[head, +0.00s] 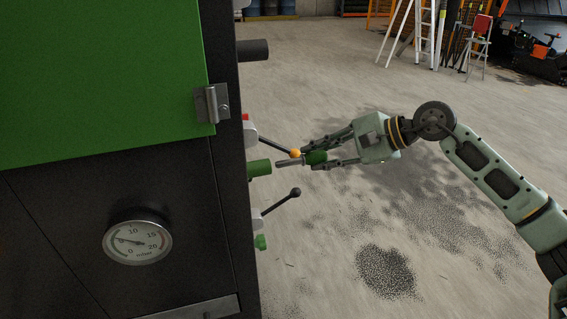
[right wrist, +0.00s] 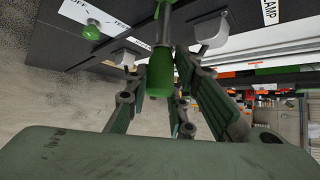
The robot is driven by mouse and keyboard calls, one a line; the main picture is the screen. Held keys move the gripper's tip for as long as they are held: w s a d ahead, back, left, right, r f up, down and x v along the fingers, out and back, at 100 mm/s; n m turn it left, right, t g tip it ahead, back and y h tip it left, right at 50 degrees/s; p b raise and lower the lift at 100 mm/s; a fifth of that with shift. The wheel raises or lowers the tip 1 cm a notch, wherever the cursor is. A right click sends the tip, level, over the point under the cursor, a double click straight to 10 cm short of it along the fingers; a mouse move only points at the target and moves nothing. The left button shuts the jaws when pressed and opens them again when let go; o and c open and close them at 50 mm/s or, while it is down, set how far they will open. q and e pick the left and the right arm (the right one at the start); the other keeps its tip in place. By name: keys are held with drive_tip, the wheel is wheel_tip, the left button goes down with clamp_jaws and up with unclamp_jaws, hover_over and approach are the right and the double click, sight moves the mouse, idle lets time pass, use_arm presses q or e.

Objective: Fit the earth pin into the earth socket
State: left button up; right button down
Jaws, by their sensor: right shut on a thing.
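The earth pin (head: 289,162) has a grey metal shaft and a green grip. My right gripper (head: 318,155) is shut on the green grip, with the shaft pointing left toward the dark cabinet. The green earth socket (head: 259,168) sticks out of the cabinet's side. My left gripper is not in view.
The cabinet (head: 180,200) has a green door and a round gauge (head: 137,241). Levers with an orange knob (head: 295,153) and a black knob (head: 295,191) stick out above and below the socket. The orange knob is close to the pin. Open floor lies to the right.

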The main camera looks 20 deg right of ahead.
sight(291, 162)
drive_tip(key=shift+b, duration=0.8)
idle(1.5)
drive_tip(key=shift+a, duration=0.7)
drive_tip(key=shift+a, duration=0.35)
drive_tip(key=shift+s+a+p, duration=0.2)
drive_tip(key=shift+a+p, duration=0.1)
drive_tip(key=shift+a, duration=2.25)
drive_tip(key=c, duration=1.7)
unclamp_jaws()
drive_tip(key=shift+c, duration=0.2)
drive_tip(key=shift+o, duration=1.4)
drive_tip(key=shift+a, duration=0.15)
